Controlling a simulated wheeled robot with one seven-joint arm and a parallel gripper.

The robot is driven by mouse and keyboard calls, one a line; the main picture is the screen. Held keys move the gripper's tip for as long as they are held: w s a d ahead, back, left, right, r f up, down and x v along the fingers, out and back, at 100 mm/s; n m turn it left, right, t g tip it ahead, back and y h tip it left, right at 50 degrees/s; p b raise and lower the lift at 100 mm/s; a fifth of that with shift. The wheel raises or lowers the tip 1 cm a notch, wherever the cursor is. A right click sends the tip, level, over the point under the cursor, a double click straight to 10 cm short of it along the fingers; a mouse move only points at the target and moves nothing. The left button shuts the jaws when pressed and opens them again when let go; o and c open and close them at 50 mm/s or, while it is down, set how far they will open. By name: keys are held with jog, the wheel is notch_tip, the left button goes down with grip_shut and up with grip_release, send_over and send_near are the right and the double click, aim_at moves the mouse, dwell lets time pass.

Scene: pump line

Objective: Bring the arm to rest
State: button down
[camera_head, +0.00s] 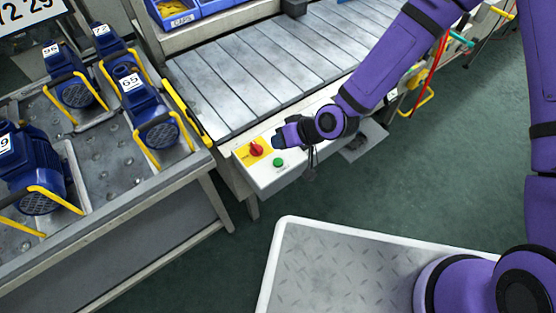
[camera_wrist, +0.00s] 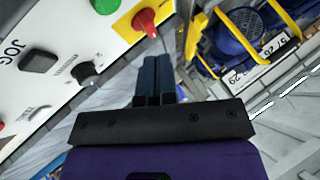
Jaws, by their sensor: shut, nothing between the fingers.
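My arm (camera_head: 385,72), in purple covers, reaches from the right over the front of the slatted conveyor in the head view. My gripper (camera_head: 277,141) is at its end, just above the control panel (camera_head: 266,180), close to the red knob (camera_head: 257,149) and green button (camera_head: 278,162). In the wrist view my gripper's fingers (camera_wrist: 155,62) lie together with nothing between them. Their tips appear near the red knob (camera_wrist: 146,21) on its yellow plate. Whether they touch it I cannot tell.
Blue pumps (camera_head: 150,112) with yellow handles and number labels stand on a metal table (camera_head: 110,215) at left. The slatted conveyor (camera_head: 235,85) is empty. A blue bin (camera_head: 173,18) marked CAPS stands behind it. Green floor (camera_head: 400,190) is open at right.

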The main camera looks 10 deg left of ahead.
dwell(0.3)
jog(key=w+d+r+m+t+h, duration=0.15)
jog(key=w+d+r+h, duration=0.25)
jog(key=d+r, duration=0.75)
jog(key=w+d+r+t+h, duration=0.2)
jog(key=w+d+r+h, duration=0.15)
jog(key=d+r, duration=0.8)
jog(key=s+d+r+m+h, duration=0.1)
jog(key=s+d+r+m, duration=0.5)
jog(key=s+d+r, duration=1.1)
jog(key=shift+s+r+t+h, duration=0.4)
jog(key=shift+s+r, duration=0.25)
jog(key=shift+s, duration=0.7)
jog(key=shift+m, duration=0.25)
